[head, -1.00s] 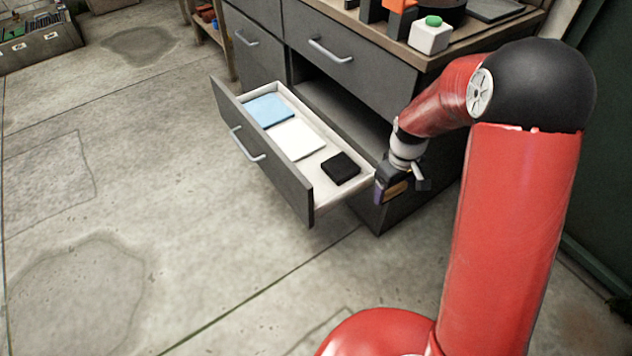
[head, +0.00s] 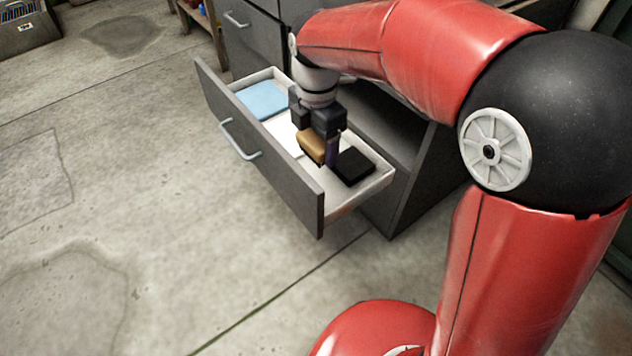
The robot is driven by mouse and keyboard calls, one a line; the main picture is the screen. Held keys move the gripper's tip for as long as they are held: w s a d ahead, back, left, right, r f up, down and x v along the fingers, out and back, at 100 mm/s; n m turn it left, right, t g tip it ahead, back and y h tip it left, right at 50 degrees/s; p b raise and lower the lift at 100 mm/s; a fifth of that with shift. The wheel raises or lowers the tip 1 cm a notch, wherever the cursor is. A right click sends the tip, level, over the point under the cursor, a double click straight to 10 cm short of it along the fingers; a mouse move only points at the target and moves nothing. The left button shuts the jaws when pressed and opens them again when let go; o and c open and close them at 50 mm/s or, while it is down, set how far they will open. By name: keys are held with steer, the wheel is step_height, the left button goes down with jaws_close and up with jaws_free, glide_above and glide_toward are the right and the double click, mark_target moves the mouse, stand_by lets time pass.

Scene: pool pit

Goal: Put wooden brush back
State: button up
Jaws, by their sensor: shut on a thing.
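The wooden brush (head: 312,147) is a small tan-brown block held in my gripper (head: 322,150). My gripper is shut on it and points down over the open drawer. The brush appears above the drawer's middle, in front of the white item. Whether it touches anything below cannot be told. The drawer (head: 360,197) is pulled out, with a grey front and pale inside. It holds a light blue flat item (head: 262,99), a white flat item (head: 284,133) partly hidden by my gripper, and a black flat item (head: 353,168) just right of the fingers.
The grey cabinet (head: 425,170) stands behind the drawer, with an open dark space above it. The drawer's handle (head: 238,142) sticks out at the front. The concrete floor (head: 150,200) left of the drawer is clear.

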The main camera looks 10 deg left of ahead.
step_height(320, 180, down, 12)
steer(key=shift+f+b, duration=0.15)
steer(key=shift+b, duration=0.95)
steer(key=shift+f, duration=0.15)
steer(key=o, duration=0.9)
steer(key=shift+o, duration=0.2)
step_height(320, 180, up, 12)
steer(key=p, duration=0.2)
steer(key=shift+r+p, duration=0.2)
steer(key=shift+p, duration=0.1)
